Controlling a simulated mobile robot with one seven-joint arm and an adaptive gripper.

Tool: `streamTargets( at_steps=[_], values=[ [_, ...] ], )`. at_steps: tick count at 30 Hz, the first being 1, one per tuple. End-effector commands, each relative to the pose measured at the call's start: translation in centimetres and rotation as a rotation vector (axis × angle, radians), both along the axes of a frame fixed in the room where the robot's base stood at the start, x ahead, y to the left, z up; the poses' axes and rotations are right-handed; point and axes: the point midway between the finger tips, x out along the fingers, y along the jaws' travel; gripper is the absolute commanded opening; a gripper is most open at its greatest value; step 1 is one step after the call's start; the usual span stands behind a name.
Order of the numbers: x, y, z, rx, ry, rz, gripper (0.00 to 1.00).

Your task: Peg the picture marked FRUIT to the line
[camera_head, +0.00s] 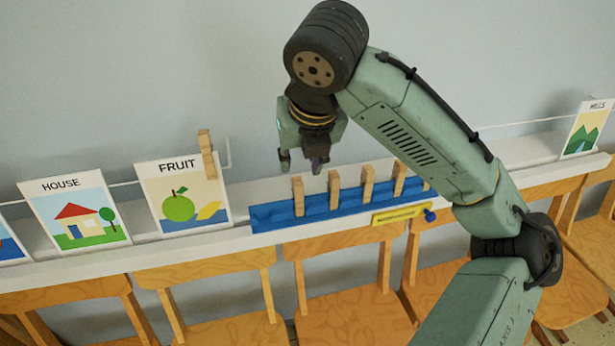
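The FRUIT picture (180,222) shows a green apple and a yellow shape. It leans upright on the white ledge at left. A wooden peg (207,158) stands over its top right corner, near the line (123,184); I cannot tell whether the peg grips both. My gripper (301,164) points down, open and empty, to the right of the picture and above the left end of a blue rack (267,222). Several wooden pegs (298,195) stand upright in the rack; my arm hides its right end.
The HOUSE picture (75,215) stands left of FRUIT, and the HILLS picture (586,132) stands at far right. A yellow strip (400,214) and a blue knob (430,215) are at the ledge's front. Wooden chairs (215,285) line the front.

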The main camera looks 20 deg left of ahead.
Motion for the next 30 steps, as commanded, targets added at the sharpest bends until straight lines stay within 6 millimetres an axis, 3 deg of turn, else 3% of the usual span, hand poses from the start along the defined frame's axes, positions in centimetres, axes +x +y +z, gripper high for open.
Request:
streamTargets(
  at_steps=[4,12,18,30],
  values=[
    [0.3,-0.5,-1.3,-0.027,0.003,0.006,0.32],
    [2.1,0.8,-6.4,-0.024,0.003,0.004,0.32],
    [3.3,1.8,-9.0,-0.021,0.003,0.007,0.32],
    [4.0,2.2,-10.2,-0.021,0.001,0.005,0.32]
  ],
)
